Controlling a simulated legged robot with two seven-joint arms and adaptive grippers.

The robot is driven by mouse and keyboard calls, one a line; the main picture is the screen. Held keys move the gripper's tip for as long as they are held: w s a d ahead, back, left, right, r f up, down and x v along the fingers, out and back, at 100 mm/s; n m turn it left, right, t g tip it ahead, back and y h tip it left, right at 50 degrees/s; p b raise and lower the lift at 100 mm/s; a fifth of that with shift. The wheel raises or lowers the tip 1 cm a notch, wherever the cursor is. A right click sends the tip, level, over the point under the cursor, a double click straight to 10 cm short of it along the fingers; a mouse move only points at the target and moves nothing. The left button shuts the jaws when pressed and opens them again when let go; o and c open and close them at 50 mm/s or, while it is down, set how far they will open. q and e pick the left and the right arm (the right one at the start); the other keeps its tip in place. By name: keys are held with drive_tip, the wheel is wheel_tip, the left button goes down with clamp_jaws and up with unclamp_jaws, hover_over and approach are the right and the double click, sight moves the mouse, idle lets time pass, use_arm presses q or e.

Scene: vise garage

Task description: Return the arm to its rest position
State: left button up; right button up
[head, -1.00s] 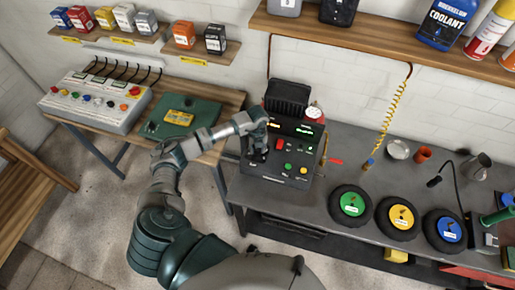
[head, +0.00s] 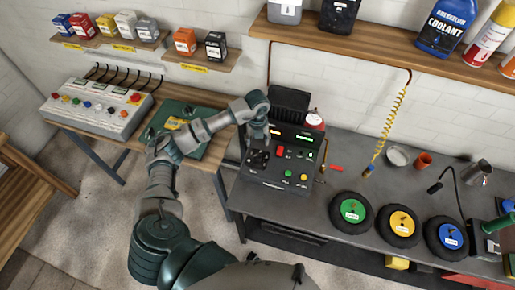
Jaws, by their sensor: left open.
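My left arm (head: 205,130) reaches up from the bottom of the head view and bends right toward a black control box on the grey workbench. My left gripper (head: 262,137) is open and empty, pointing down in front of the box's upper panel. It appears apart from the box, but the exact gap is hard to tell. The black control box (head: 275,184) has a dark round dial (head: 258,160) at its left, a red switch and green and yellow buttons. My right gripper is out of view.
A grey button panel (head: 97,113) and a green case (head: 190,150) are on the wooden table at left. Three wheels with green (head: 352,211), yellow (head: 401,223) and blue (head: 451,236) hubs lie on the grey workbench (head: 335,170). A wooden shelf (head: 345,48) with bottles overhangs it.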

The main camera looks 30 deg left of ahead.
use_arm(q)
drive_tip(key=shift+r, duration=0.95)
